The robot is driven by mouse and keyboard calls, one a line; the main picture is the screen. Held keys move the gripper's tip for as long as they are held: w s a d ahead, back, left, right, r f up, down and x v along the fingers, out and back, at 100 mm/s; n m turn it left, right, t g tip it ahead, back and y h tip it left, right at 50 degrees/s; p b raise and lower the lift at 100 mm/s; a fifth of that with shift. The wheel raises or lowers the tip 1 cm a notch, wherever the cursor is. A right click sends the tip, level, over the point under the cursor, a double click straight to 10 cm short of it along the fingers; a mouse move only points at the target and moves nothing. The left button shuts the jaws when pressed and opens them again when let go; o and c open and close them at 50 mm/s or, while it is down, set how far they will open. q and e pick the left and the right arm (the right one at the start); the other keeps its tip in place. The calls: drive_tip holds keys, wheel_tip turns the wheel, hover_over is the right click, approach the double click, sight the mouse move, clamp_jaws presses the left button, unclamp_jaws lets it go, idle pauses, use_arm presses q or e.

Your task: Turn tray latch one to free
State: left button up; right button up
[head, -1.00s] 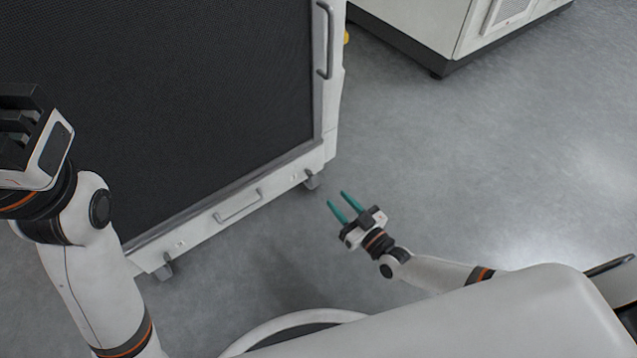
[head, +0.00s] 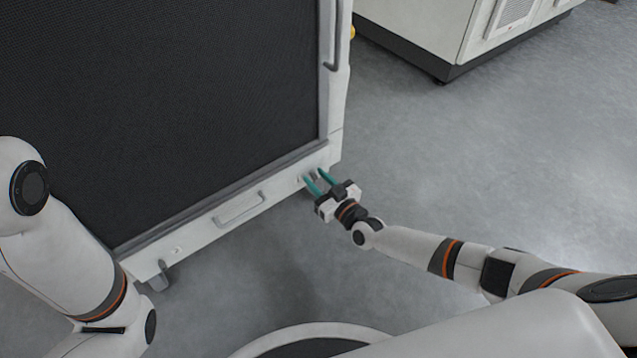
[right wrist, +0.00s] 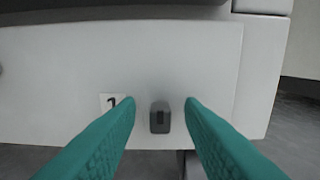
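Tray latch one (right wrist: 160,117) is a small dark block on the white lower panel, beside a label marked 1 (right wrist: 115,102) in the right wrist view. In that view it stands upright between the two teal fingers of my right gripper (right wrist: 160,108), which are apart and not touching it. In the head view my right gripper (head: 314,179) is at the lower right corner of the machine (head: 250,192), its fingers partly covering the latch area. My left arm shows at the left, but its gripper is out of the frame.
The tray's grey handle (head: 238,208) is on the lower panel, left of my right gripper. A caster (head: 160,279) stands under the left corner. A white cabinet (head: 430,40) stands at the back right. The grey floor (head: 480,160) between is clear.

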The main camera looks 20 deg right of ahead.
clamp_jaws()
drive_tip(key=shift+m, duration=0.3)
drive_tip(key=m, duration=0.2)
drive_tip(key=shift+f+m+b, duration=0.15)
drive_tip(key=shift+m+b, duration=0.15)
drive_tip(key=shift+m, duration=0.1)
drive_tip(key=m, duration=0.2)
drive_tip(key=shift+m+b, duration=0.3)
drive_tip(key=shift+m, duration=0.1)
drive_tip(key=m+b, duration=0.1)
drive_tip(key=m, duration=0.5)
drive_tip(key=shift+d+b, duration=0.1)
drive_tip(key=shift+b, duration=0.3)
drive_tip(key=m+b, duration=0.1)
drive_tip(key=m, duration=0.4)
drive_tip(key=shift+m+b, duration=0.4)
